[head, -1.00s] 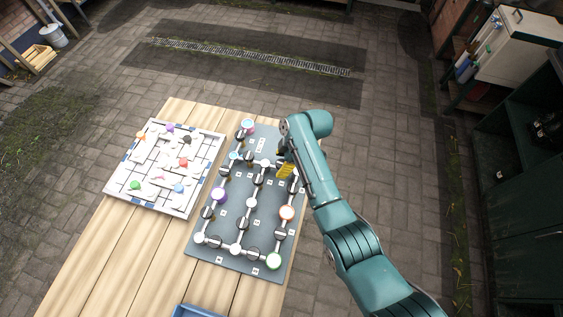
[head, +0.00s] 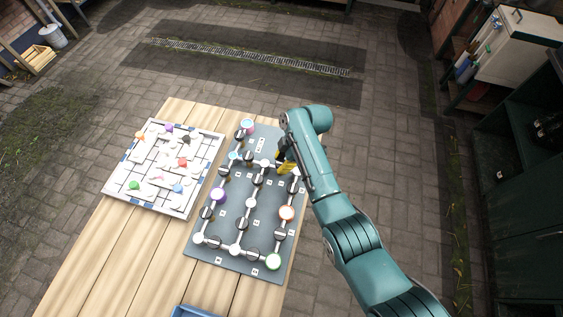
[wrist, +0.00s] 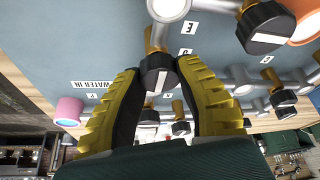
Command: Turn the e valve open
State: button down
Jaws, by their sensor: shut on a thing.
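My gripper (wrist: 160,78), with ribbed yellow-and-black fingers, is shut on a round black valve knob (wrist: 157,82) with a white line across its face. The line runs roughly up and down in the wrist view.
Another black knob (wrist: 265,27) sits close to the right finger, near an orange ring. A pink cup-like fitting (wrist: 69,111) is at the left. A white maze board (head: 150,200) lies left of the pipe board on the wooden table (head: 105,255).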

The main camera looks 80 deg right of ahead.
jog(key=c, duration=0.6)
grip_release()
jog(key=shift+c, duration=0.2)
jog(key=v, duration=1.2)
